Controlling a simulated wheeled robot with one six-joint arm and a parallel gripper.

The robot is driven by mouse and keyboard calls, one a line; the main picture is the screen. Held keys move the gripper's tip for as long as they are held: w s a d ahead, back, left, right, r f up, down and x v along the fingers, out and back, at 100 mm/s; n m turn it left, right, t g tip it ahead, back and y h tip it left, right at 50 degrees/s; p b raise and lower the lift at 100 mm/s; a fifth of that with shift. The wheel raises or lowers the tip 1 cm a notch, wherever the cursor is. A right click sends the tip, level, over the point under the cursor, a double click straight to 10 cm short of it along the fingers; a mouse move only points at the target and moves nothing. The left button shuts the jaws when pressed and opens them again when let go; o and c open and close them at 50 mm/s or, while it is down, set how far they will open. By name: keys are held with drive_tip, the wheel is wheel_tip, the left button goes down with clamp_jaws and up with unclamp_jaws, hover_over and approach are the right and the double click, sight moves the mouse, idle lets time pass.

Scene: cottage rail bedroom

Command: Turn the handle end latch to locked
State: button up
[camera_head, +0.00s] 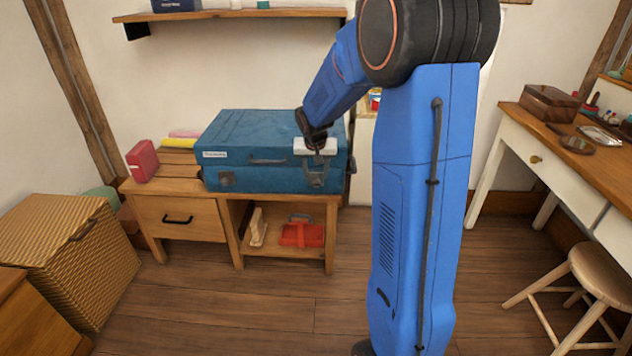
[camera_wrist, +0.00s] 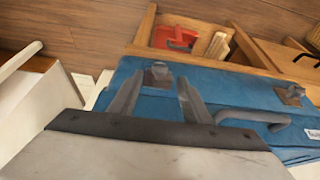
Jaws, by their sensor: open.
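A blue case (camera_head: 275,130) stands closed on a wooden cabinet. Its front has a dark carrying handle (camera_head: 267,161) and two metal latches. My open gripper (camera_head: 318,175) is at the right latch, which it mostly hides in the head view. In the wrist view, turned upside down, this latch (camera_wrist: 158,72) shows between the tips of my gripper's two fingers (camera_wrist: 160,80). I cannot tell whether they touch it, nor its turned position. The other latch (camera_wrist: 290,93) lies beyond the handle (camera_wrist: 252,117), and it shows at front left in the head view (camera_head: 227,179).
The cabinet (camera_head: 180,217) has a drawer and an open shelf with a red item (camera_head: 301,234). A red box (camera_head: 143,160) and books stand left of the case. A wall shelf (camera_head: 230,14) hangs above. A wicker hamper (camera_head: 75,255) is left, a stool (camera_head: 600,273) right.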

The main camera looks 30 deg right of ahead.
sight(316, 181)
drive_tip(key=x, duration=0.6)
drive_tip(key=shift+w+d+f, duration=0.1)
drive_tip(key=shift+f, duration=0.15)
drive_tip(key=c, duration=1)
